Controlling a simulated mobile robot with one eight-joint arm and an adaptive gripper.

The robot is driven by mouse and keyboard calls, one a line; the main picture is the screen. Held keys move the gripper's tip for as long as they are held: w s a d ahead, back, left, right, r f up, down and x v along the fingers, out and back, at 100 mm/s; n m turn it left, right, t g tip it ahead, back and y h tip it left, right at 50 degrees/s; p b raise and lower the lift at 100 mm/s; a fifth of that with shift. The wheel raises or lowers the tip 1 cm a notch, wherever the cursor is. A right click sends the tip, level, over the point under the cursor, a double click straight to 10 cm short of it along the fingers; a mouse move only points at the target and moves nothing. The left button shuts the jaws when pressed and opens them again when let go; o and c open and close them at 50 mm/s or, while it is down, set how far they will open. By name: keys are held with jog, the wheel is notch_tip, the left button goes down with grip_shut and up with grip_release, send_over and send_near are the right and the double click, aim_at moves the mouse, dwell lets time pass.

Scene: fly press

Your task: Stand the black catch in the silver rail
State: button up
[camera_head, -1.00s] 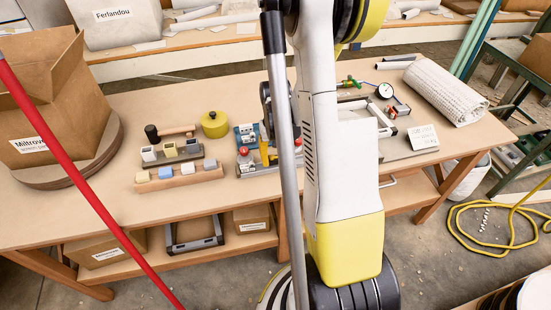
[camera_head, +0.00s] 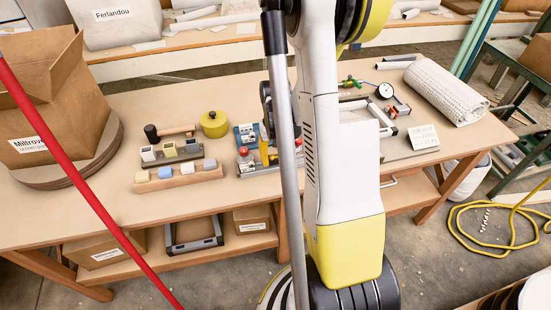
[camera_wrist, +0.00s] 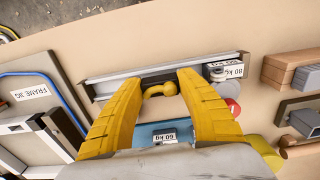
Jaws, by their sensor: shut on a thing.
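The piece is over or beside the silver rail (camera_wrist: 105,89), a long channel with a dark slot. I cannot tell whether the piece touches the rail. In the head view the rail (camera_head: 255,172) lies near the middle of the bench, partly hidden by my arm.
A block labelled 80 kg (camera_wrist: 226,72) and a red knob (camera_wrist: 233,108) are at the rail's right end. A blue block labelled 60 kg (camera_wrist: 150,133) sits near the fingers. The frame jig board (camera_wrist: 30,92) lies left.

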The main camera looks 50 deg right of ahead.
jog(key=shift+f+b, duration=0.9)
jog(key=shift+b, duration=0.1)
dwell(0.4)
jog(key=shift+s, duration=0.1)
jog(key=shift+c, duration=1)
jog(key=o, duration=1.3)
jog(key=shift+o, duration=0.6)
jog(key=shift+r+p, duration=2.45)
jog(key=shift+r, duration=1.1)
